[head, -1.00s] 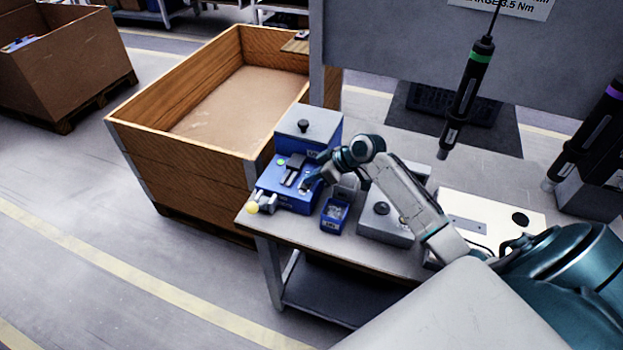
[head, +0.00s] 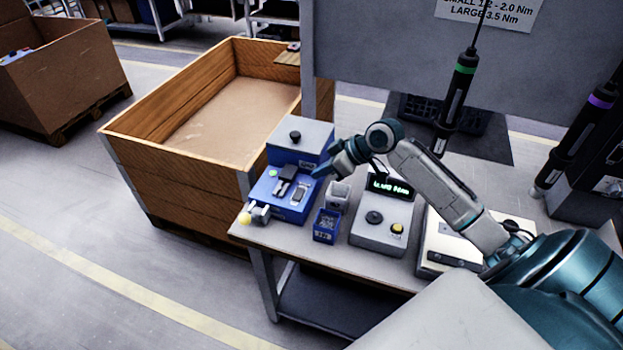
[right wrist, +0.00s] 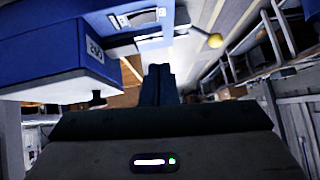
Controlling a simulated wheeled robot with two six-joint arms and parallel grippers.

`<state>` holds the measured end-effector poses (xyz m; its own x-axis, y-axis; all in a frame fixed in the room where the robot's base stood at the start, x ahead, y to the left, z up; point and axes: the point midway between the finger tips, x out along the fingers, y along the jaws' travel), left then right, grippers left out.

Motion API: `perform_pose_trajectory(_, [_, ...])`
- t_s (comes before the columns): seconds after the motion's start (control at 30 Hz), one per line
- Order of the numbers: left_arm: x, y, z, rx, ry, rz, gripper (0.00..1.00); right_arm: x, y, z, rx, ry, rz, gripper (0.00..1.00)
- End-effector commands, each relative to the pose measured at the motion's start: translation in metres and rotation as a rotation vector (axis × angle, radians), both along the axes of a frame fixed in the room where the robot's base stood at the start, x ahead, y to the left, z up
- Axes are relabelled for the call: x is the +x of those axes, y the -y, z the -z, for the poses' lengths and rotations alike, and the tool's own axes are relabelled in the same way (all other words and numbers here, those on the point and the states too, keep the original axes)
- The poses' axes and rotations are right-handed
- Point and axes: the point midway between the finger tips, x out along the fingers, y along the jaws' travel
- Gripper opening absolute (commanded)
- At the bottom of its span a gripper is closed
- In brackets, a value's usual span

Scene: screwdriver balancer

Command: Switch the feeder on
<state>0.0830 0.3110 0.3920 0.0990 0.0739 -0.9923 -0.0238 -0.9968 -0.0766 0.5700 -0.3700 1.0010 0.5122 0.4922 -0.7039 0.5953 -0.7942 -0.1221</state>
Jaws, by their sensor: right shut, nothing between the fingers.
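The blue feeder (head: 268,205) stands at the table's left end in the head view. A small green spot, which looks like a lamp, shows on its top, with dark parts beside it. A grey-topped blue box with a black knob (head: 295,136) stands behind it. My right gripper (head: 322,170) is shut and empty, just above the feeder's right rear side. In the right wrist view the shut fingers (right wrist: 158,82) point past the blue housing (right wrist: 40,50), apart from it. I cannot make out the switch position. My left gripper is not in view.
A yellow ball (head: 245,218) sits at the feeder's front left. A small blue bin (head: 326,226) and a grey controller (head: 375,232) with a lit display stand to the right. A hanging screwdriver (head: 456,105) is behind. A large wooden crate (head: 180,186) stands left of the table.

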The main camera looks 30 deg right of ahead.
Motion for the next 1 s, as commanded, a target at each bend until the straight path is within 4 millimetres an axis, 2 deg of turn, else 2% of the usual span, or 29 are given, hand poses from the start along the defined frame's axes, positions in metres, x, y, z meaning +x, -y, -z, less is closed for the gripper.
perform_pose_trajectory(0.2, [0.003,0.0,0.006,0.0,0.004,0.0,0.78,-0.012,0.008,-0.012,-0.003,0.001,0.0,0.0])
perform_pose_trajectory(0.4, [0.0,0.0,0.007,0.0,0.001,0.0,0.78,-0.015,0.009,-0.018,0.0,0.001,0.001,0.0])
perform_pose_trajectory(0.9, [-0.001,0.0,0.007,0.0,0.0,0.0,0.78,-0.015,0.009,-0.018,0.001,0.0,0.001,0.0])
perform_pose_trajectory(1.0, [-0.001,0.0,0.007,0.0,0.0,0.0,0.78,-0.018,0.005,-0.012,-0.003,-0.007,0.0,0.0])
